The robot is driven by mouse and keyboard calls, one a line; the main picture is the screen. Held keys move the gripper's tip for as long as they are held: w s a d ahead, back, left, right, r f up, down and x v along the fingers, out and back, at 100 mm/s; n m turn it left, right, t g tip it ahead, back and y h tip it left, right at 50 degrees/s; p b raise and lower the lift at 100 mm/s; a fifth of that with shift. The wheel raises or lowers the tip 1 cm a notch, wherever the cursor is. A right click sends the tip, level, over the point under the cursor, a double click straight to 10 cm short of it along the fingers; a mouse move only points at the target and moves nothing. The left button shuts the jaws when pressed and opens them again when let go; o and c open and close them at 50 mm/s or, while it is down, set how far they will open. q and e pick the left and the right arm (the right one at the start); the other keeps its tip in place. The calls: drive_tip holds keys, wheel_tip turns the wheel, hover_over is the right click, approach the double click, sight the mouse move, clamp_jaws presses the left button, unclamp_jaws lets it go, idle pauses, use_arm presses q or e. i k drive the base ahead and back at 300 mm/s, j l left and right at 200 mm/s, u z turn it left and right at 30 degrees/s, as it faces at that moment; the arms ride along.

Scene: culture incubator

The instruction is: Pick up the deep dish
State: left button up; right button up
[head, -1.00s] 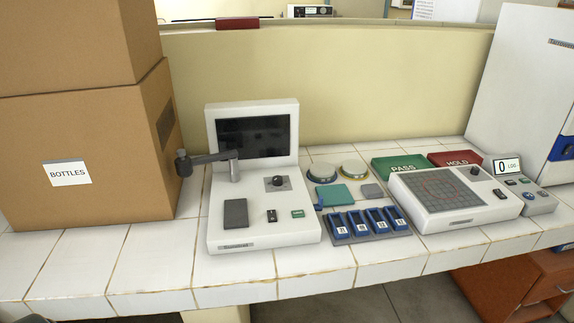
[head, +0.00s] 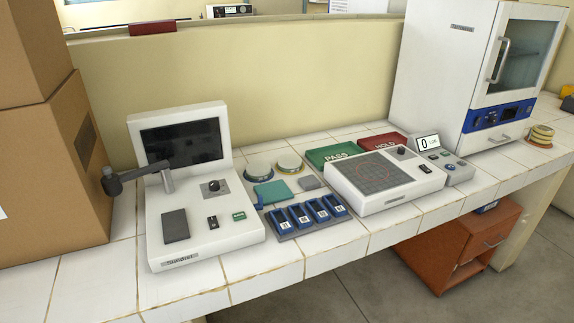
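Two round, pale-topped dishes sit side by side on the tiled bench behind the teal pad. A small stack of round dishes with yellow and dark bands (head: 541,135) stands at the far right, beside the incubator. I cannot tell from here which of these is the deep dish. Neither of my grippers is in view.
A white device with a dark screen and side arm (head: 205,220) stands at left beside cardboard boxes (head: 50,180). A blue-slotted rack (head: 308,213), gridded white unit (head: 385,180), green PASS tray (head: 336,154), red HOLD tray (head: 384,143) and white incubator (head: 440,70) occupy the bench.

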sight(286, 170)
drive_tip(key=i+l+z, duration=0.15)
drive_tip(key=z, duration=0.3)
drive_tip(key=i+l+z, duration=0.25)
drive_tip(key=z, duration=0.15)
